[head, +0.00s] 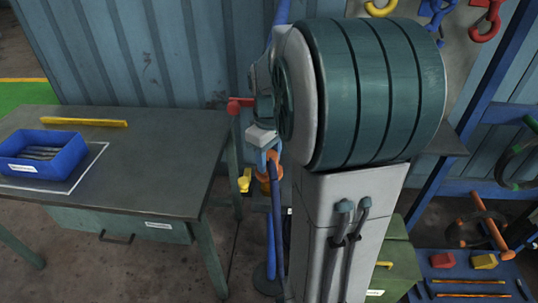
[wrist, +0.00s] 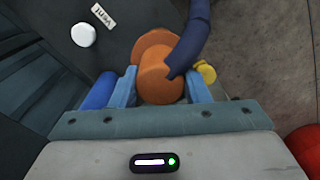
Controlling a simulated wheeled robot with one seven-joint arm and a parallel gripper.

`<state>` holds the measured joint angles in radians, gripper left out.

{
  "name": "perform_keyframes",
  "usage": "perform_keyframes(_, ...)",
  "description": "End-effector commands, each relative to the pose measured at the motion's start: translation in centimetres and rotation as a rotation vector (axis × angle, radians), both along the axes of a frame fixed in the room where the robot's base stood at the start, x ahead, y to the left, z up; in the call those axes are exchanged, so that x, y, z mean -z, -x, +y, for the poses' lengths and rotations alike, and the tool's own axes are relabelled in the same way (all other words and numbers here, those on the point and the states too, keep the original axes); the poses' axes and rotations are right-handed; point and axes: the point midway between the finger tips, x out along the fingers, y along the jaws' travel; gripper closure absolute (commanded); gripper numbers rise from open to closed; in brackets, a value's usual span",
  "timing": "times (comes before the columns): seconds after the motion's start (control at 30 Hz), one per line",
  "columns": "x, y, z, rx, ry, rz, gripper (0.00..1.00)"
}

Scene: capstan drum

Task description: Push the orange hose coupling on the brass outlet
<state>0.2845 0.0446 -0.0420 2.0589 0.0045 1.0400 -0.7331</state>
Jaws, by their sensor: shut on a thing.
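The orange hose coupling (wrist: 160,82) sits between the light blue fingers of my gripper (wrist: 161,92) in the wrist view, and the fingers are shut on it. A dark blue hose (wrist: 194,38) runs up from the coupling. A second orange rounded part shows just behind it; I cannot tell whether it belongs to the coupling. In the head view my gripper (head: 268,158) is left of the large green drum, with orange (head: 273,157) at its fingers. The brass outlet cannot be made out, so I cannot tell whether the coupling touches it.
A yellow part (wrist: 206,72) is close beside the right finger. A dark panel with a white knob (wrist: 83,34) and a label is at upper left. The green drum (head: 380,90) stands close on the right. A workbench (head: 150,160) with a blue bin (head: 40,155) is left.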

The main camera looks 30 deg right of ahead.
Motion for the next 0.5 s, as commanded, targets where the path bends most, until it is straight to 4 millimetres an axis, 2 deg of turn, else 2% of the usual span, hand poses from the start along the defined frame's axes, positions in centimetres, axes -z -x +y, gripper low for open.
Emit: perform_keyframes(0.5,2.8,0.0,0.0,-0.001,0.000,0.000,0.88)
